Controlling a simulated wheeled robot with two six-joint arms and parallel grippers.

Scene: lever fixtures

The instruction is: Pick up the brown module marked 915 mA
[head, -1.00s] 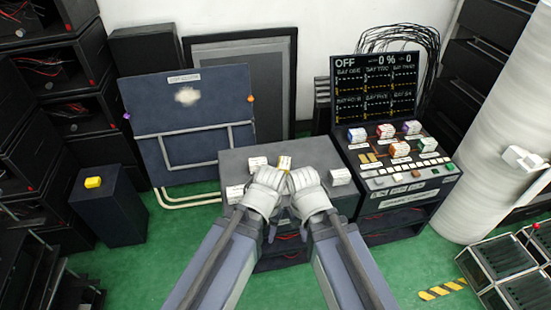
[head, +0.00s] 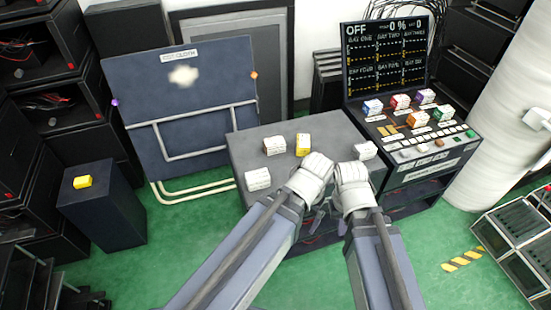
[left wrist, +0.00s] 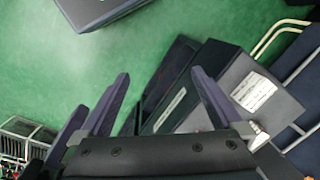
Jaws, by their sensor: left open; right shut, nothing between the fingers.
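Several small modules with white labelled faces stand on the grey bench (head: 330,130). One with brownish sides (head: 275,145) is at its middle left, beside a yellow module (head: 303,144). Another is at the front left corner (head: 257,179), another at the right (head: 365,150). The markings are too small to read, so I cannot tell which is 915 mA. My left gripper (head: 316,212) is over the bench's front edge; in the left wrist view (left wrist: 160,73) its fingers are spread and empty. My right gripper (head: 345,222) is shut and empty beside it.
A console (head: 430,165) with a dark screen (head: 385,60) and several coloured modules stands right of the bench. A blue panel (head: 190,110) stands behind. Green floor is open in front.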

